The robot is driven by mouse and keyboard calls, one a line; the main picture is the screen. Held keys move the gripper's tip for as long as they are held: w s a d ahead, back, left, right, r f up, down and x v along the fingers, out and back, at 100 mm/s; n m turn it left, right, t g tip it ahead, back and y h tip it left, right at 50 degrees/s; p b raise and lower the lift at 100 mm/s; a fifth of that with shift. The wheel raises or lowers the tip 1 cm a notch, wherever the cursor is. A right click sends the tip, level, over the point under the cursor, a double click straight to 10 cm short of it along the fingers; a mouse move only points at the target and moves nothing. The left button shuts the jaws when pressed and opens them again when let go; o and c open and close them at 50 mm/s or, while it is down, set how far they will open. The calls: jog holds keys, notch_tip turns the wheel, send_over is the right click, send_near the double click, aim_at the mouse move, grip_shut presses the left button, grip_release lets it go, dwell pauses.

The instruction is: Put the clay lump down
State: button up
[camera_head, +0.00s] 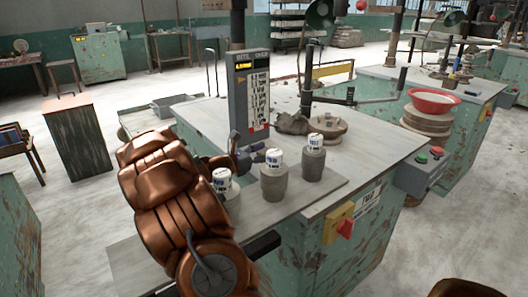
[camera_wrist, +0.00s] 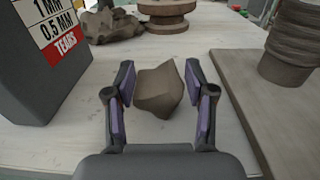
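A brown, faceted clay lump (camera_wrist: 160,88) sits between the two fingers of my gripper (camera_wrist: 159,75) in the wrist view, above or on the pale table top (camera_wrist: 70,145). The fingers stand apart. Their tips are very close to the lump's sides, and thin gaps seem to show lower down. I cannot tell whether they touch it, or whether it rests on the table. In the head view my gripper (camera_head: 250,154) is low over the table beside the grey sign post, and the lump cannot be made out there.
The grey sign post (camera_head: 240,132) stands close by, left in the wrist view. A larger clay heap (camera_head: 291,124) and a round wheel (camera_head: 327,128) lie beyond. Several grey clay cylinders (camera_head: 273,186) with white labelled tops stand on a board (camera_head: 325,187). Bare table shows around the lump.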

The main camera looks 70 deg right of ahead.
jog(key=o, duration=0.3)
jog(key=shift+r, duration=0.1)
